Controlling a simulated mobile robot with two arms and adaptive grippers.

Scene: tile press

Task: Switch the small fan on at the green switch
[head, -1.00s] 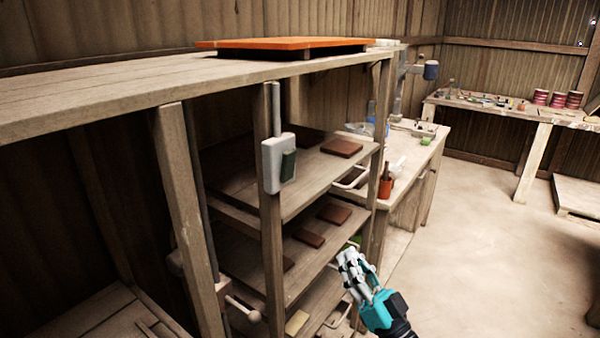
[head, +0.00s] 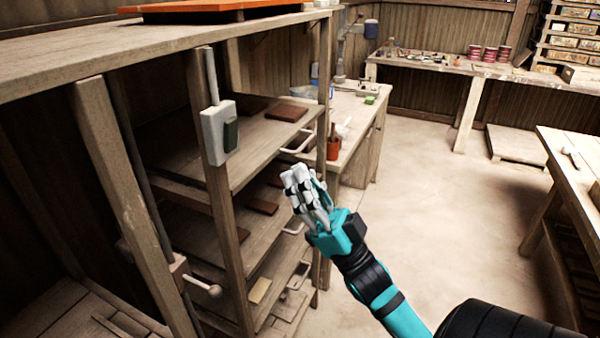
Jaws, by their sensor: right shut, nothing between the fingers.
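The green switch (head: 230,135) is a dark green rocker on a pale box (head: 213,133) fixed to an upright post of the wooden shelf rack. A conduit runs up from the box. My right gripper (head: 298,182) is shut and empty. It is in front of the shelves, to the right of the switch and lower in the picture, clearly apart from it. I cannot make out the small fan for certain. My left gripper is not in view.
The shelves hold several brown tiles (head: 286,113) and have white handles (head: 297,141). A lever with a pale knob (head: 214,291) sticks out low on the rack. A workbench (head: 563,160) stands at the right. Open floor (head: 430,170) lies between.

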